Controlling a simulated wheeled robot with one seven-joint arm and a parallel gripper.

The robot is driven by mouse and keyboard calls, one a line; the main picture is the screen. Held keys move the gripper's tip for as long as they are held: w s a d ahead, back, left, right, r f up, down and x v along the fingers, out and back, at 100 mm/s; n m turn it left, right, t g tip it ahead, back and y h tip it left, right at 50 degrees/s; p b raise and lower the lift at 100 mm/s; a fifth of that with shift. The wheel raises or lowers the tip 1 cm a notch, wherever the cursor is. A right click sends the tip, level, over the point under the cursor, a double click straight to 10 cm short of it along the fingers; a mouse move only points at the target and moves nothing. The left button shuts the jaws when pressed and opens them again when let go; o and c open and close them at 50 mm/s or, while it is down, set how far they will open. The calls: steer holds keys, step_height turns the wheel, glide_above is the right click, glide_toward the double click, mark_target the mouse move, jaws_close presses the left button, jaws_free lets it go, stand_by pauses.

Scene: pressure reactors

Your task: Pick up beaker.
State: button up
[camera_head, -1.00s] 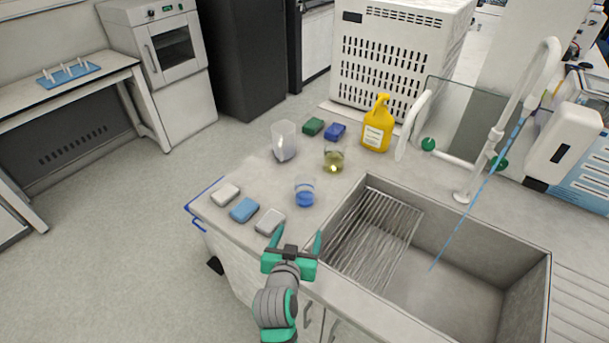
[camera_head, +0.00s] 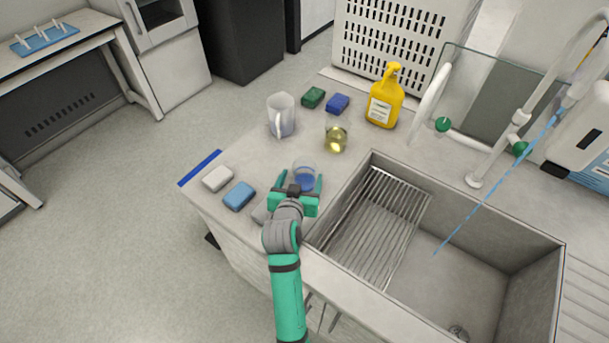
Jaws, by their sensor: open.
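A small clear beaker with blue liquid (camera_head: 304,177) stands upright on the counter, left of the sink. My gripper (camera_head: 298,181) is open, with one green finger on each side of this beaker in the picture. The palm hides the beaker's lower part, and I cannot tell whether the fingers touch it. A second small beaker with yellow liquid (camera_head: 336,140) stands farther back and to the right. A taller whitish vessel with a handle (camera_head: 281,116) stands behind and to the left.
A white block (camera_head: 218,178) and a blue block (camera_head: 239,196) lie left of my gripper; a grey block is partly hidden by it. Green (camera_head: 313,97) and blue (camera_head: 338,103) sponges and a yellow bottle (camera_head: 385,97) stand behind. The sink (camera_head: 505,226) with a rack lies right.

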mark_target(306, 171)
steer(key=shift+d+r+x, duration=0.1)
steer(key=shift+d+x, duration=0.1)
steer(key=shift+x, duration=1.1)
steer(key=shift+d+r+x, duration=0.1)
steer(key=shift+d+x, duration=0.1)
steer(key=shift+x, duration=1.05)
steer(key=c, duration=1.2)
